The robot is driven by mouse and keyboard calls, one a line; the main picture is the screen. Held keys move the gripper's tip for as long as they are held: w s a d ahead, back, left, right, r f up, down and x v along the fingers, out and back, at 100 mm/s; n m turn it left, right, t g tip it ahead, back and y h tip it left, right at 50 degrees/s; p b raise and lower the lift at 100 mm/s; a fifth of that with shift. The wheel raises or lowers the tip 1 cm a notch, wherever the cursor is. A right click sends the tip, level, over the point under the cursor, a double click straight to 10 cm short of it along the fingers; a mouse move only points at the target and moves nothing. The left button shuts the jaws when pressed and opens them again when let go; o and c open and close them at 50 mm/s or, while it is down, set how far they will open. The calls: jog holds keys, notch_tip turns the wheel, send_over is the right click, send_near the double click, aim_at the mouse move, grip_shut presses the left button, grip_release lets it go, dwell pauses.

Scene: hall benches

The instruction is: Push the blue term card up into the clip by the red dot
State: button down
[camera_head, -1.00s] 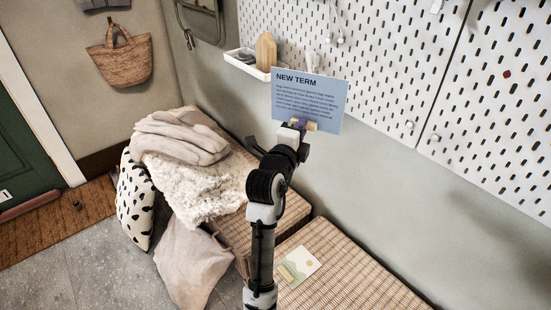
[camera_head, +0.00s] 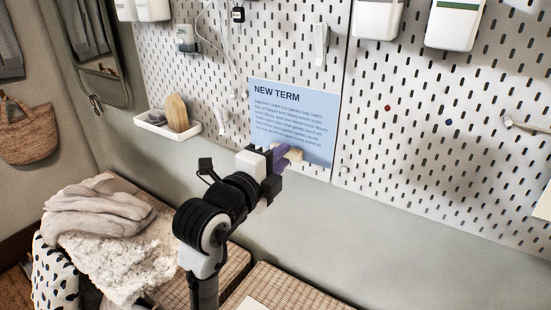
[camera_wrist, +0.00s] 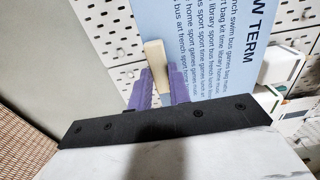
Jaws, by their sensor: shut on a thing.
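The blue NEW TERM card (camera_head: 293,115) is upright in front of the white pegboard, text facing me. My gripper (camera_head: 280,160) is shut on a pale wooden piece (camera_head: 294,153) at the card's lower part, holding the card up. In the wrist view the purple fingers (camera_wrist: 158,88) close around this pale piece (camera_wrist: 155,62), with the card (camera_wrist: 200,45) beyond. The red dot (camera_head: 388,108) is on the pegboard, to the right of the card. I cannot make out a clip beside it. I cannot tell whether the card touches the board.
A blue dot (camera_head: 449,122) is right of the red one. White containers (camera_head: 454,24) hang above the dots. A white shelf (camera_head: 167,125) with a wooden brush is at left. A hook (camera_head: 522,124) sticks out at right. Benches with blankets (camera_head: 100,220) stand below. The board around the red dot is bare.

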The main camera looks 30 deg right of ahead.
jog(key=shift+b, duration=0.3)
jog(key=b+x, duration=0.1)
jog(key=x, duration=1)
jog(key=shift+w+d, duration=0.25)
jog(key=shift+d, duration=0.1)
dwell(0.3)
jog(key=shift+b, duration=0.6)
dwell(0.8)
jog(key=shift+r+p, duration=1.05)
jog(key=shift+r, duration=0.75)
jog(key=c, duration=1.2)
grip_release()
jog(key=shift+f, duration=0.1)
jog(key=shift+c, duration=0.2)
jog(key=b+v, duration=0.3)
jog(key=v, duration=1)
jog(key=shift+s+a+b, duration=0.2)
jog(key=shift+a+b, duration=0.15)
jog(key=shift+b, duration=0.05)
